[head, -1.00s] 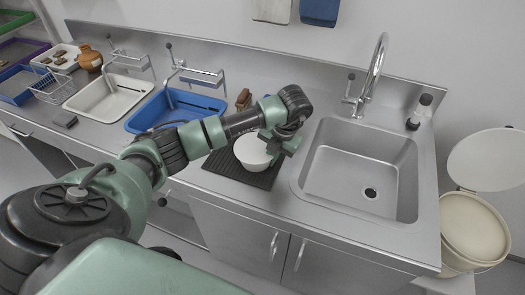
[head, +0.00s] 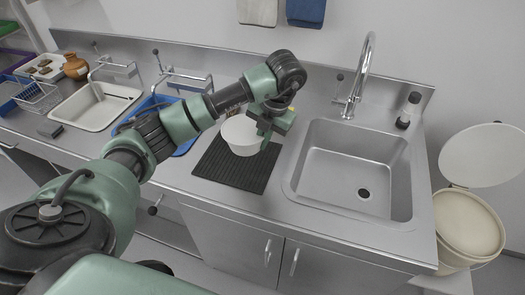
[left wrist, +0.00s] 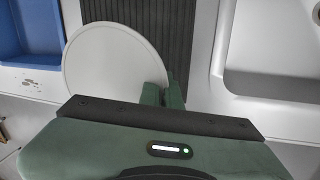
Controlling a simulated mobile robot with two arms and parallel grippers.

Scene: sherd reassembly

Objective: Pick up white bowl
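The white bowl (head: 238,134) is upright over the back part of the black ribbed mat (head: 235,177), left of the sink. My left gripper (head: 268,127) is at the bowl's right rim. In the left wrist view its two green fingers (left wrist: 163,93) are close together, one on each side of the rim of the bowl (left wrist: 112,62). The gripper is shut on that rim. The bowl appears raised off the mat, though the gap below it is hard to judge. My right gripper is not in view.
The steel sink (head: 352,203) with a tall tap (head: 362,75) is on the right. A blue basin (head: 186,147) and a white basin (head: 97,105) are on the left. A wire rack (head: 38,98) and brown jar (head: 75,67) stand farther left. The mat's front is clear.

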